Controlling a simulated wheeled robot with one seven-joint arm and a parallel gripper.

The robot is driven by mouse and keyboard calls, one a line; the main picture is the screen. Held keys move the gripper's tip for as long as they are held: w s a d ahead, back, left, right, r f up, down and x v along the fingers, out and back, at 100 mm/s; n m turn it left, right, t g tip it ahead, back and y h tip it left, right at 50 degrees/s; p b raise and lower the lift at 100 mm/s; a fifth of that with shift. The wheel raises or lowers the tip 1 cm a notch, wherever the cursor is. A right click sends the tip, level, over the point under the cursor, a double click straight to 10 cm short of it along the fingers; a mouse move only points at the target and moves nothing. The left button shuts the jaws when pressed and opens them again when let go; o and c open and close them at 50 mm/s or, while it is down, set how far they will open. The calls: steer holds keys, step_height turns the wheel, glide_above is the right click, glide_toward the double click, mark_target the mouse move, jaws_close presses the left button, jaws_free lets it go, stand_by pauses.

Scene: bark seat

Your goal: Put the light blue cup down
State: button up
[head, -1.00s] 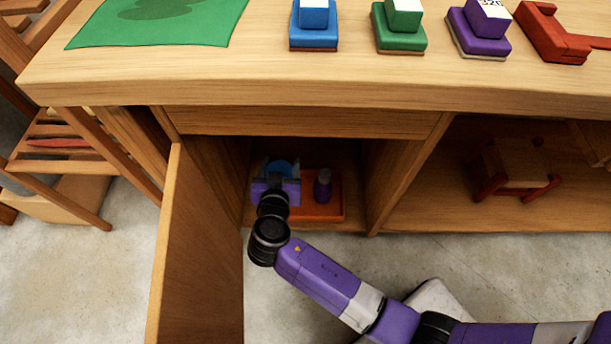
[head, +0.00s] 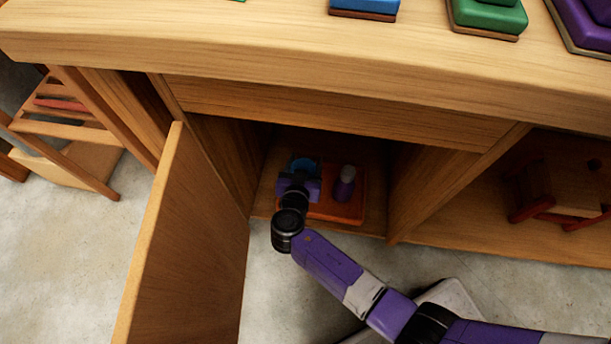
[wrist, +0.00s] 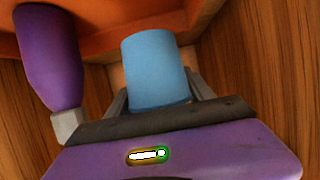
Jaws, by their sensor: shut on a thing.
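The light blue cup (head: 303,163) is inside the open cabinet compartment, at its left side, mostly hidden behind my gripper (head: 301,178) in the head view. In the wrist view the cup (wrist: 155,70) stands between the two grey fingers of my gripper (wrist: 159,98), which is shut on it. The cup is beside the left part of an orange-red tray (head: 350,211). I cannot tell whether its base touches a surface.
A purple bottle with a grey cap (head: 344,185) stands on the tray, close right of my gripper; the bottle (wrist: 48,60) is at left in the wrist view. The open cabinet door (head: 190,230) is left of my arm. Wooden walls and the table top (head: 300,50) enclose the compartment.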

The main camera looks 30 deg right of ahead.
steer(key=shift+f+b, duration=1.2)
steer(key=shift+f, duration=1.8)
steer(key=shift+f+b, duration=0.25)
steer(key=shift+b, duration=0.05)
steer(key=o, duration=1.4)
steer(key=shift+r, duration=0.1)
steer(key=shift+r, duration=0.1)
steer(key=shift+s+a+r+p, duration=0.1)
steer(key=shift+r+p, duration=0.1)
steer(key=shift+p, duration=0.25)
steer(key=p+v, duration=0.3)
steer(key=v, duration=0.8)
steer(key=shift+s+a, duration=0.25)
steer(key=shift+s, duration=0.05)
